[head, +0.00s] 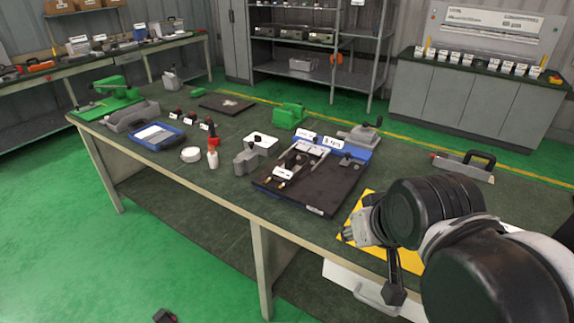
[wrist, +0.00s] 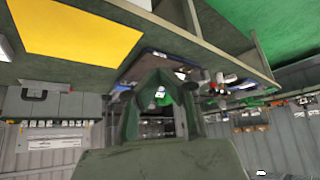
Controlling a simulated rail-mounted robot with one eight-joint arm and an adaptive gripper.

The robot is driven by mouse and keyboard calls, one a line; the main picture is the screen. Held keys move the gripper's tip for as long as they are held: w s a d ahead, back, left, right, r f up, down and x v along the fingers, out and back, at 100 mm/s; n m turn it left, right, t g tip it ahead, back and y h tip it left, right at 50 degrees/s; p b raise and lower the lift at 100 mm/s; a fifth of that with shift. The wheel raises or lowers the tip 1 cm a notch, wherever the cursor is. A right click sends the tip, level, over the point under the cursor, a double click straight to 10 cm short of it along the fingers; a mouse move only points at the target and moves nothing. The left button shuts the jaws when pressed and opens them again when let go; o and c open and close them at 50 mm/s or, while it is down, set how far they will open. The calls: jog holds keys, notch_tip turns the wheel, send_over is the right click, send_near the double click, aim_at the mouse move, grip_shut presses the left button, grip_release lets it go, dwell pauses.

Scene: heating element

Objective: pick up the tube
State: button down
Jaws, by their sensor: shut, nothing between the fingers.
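My gripper (head: 350,234) hangs over the yellow sheet (head: 410,258), at the right of the workbench, right of the dark fixture board (head: 330,190). It is shut and empty; its dark fingers also show in the wrist view (wrist: 160,82). The board carries pale metal bars (head: 308,152), a white label and small brass-coloured pieces near its front left. I cannot tell for sure which of these thin parts is the tube. The board is apart from my gripper. In the wrist view the fingers cover part of the board.
A blue tray (head: 157,136), a red-topped bottle (head: 212,155), a white roll (head: 191,154) and a grey clamp (head: 247,160) stand left of the board. A green block (head: 290,116) and a grey vise (head: 360,135) stand behind. A grey toolbox (head: 463,165) lies at the back right.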

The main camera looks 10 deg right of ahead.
dwell(0.4)
jog(key=c, duration=1.4)
grip_release()
jog(key=shift+c, duration=0.2)
jog(key=w+r+m+g, duration=0.2)
jog(key=w+r, duration=0.6)
jog(key=w, duration=0.5)
jog(key=m+g, duration=0.5)
jog(key=m, duration=0.2)
send_over(291, 162)
jog(key=w, duration=0.2)
notch_tip(291, 162, down, 14)
notch_tip(291, 162, down, 13)
jog(key=shift+w+d+f, duration=0.1)
jog(key=shift+d+f, duration=0.05)
jog(key=shift+f, duration=0.05)
